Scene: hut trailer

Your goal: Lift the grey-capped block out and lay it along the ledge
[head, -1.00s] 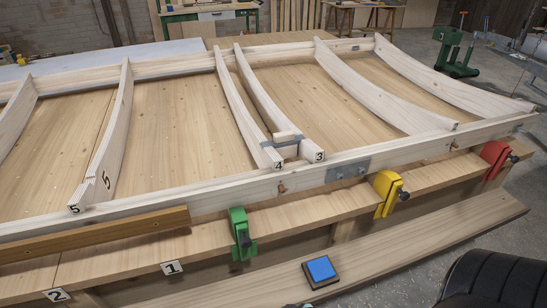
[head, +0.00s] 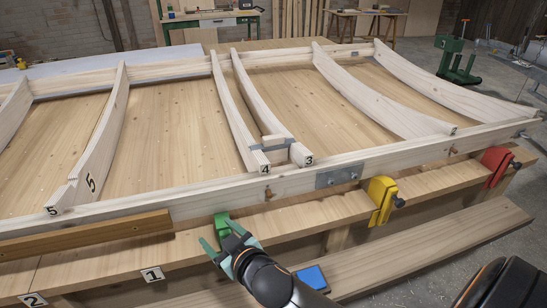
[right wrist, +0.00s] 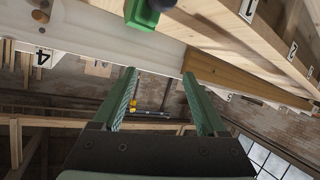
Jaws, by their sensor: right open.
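The grey-capped block (head: 273,140) sits in the gap between the curved ribs marked 4 (head: 240,120) and 3 (head: 262,105), near their front ends. Its pale wood and some grey show; its lower part is hidden between the ribs. The wooden ledge (head: 325,207) runs along the front of the frame. My right gripper (head: 217,235) is open and empty, in front of the ledge beside the green clamp (head: 222,219), well short of the block. Its parted green fingers also show in the right wrist view (right wrist: 161,88). My left gripper is not in view.
Yellow (head: 381,198) and red (head: 495,165) clamps stand along the front edge. A brown strip (head: 85,236) lies on the ledge at left. A metal plate (head: 338,177) is on the front beam. A blue button (head: 312,277) is on the lower plank.

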